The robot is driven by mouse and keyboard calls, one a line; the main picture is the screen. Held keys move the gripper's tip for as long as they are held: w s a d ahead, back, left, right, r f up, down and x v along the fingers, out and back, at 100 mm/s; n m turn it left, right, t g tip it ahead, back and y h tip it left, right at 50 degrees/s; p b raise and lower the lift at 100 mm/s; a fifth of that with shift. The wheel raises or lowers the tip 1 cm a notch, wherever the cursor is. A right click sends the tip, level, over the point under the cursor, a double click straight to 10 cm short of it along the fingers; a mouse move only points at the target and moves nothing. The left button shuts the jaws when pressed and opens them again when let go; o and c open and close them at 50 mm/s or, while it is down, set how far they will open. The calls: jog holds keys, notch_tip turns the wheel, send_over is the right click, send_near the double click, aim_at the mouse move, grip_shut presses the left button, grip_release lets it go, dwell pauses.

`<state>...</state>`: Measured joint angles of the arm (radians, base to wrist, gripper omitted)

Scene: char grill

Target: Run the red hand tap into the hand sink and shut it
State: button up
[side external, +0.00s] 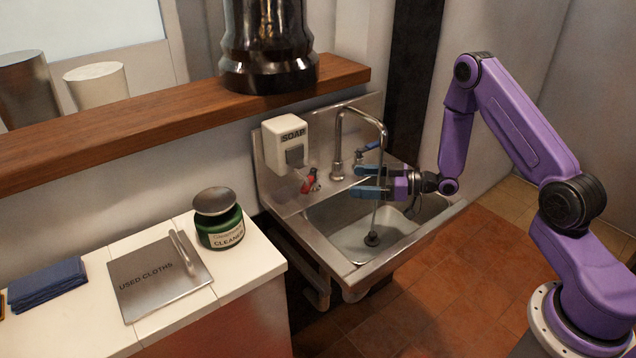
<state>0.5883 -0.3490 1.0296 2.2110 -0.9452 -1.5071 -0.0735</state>
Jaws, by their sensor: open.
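The red hand tap (309,180) sits on the back ledge of the steel hand sink (347,271), left of the tall curved spout (339,140). A blue-handled tap (367,148) is right of the spout's base. My gripper (355,181) is open and empty, its blue fingers pointing left over the basin near the spout. In the picture it is right of the red tap and apart from it. A thin vertical streak (375,211) runs from below the spout toward the dark drain (372,239); it looks like water, but I cannot be sure.
A white soap dispenser (287,146) hangs on the backsplash above the red tap. A white counter (250,265) at left holds a green cleaner jar (220,229), a used-cloths lid (155,287) and blue cloths (46,285). A wooden shelf (130,113) runs above.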

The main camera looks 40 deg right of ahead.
aim_at(311, 183)
jog(key=shift+t+y, duration=0.4)
jog(key=shift+t, duration=0.2)
jog(key=f+x, duration=0.1)
jog(key=x, duration=0.3)
jog(key=f+x, duration=0.1)
jog(key=x, duration=0.7)
jog(key=shift+w+a+f, duration=0.2)
jog(key=shift+a+f, duration=0.15)
jog(key=shift+f, duration=0.05)
jog(key=c, duration=1.2)
jog(key=shift+s+d+n+g+y, duration=0.2)
jog(key=shift+d+n+g+y, duration=0.2)
jog(key=shift+n+g+y, duration=0.45)
jog(key=shift+s+d+n+g+y, duration=0.2)
jog(key=shift+d+n+g+y, duration=0.35)
jog(key=shift+g, duration=0.45)
jog(key=shift+s+d+n+g+y, duration=0.2)
jog(key=shift+d+n+g+y, duration=0.1)
jog(key=shift+n+g+y, duration=0.6)
jog(key=o, duration=1.2)
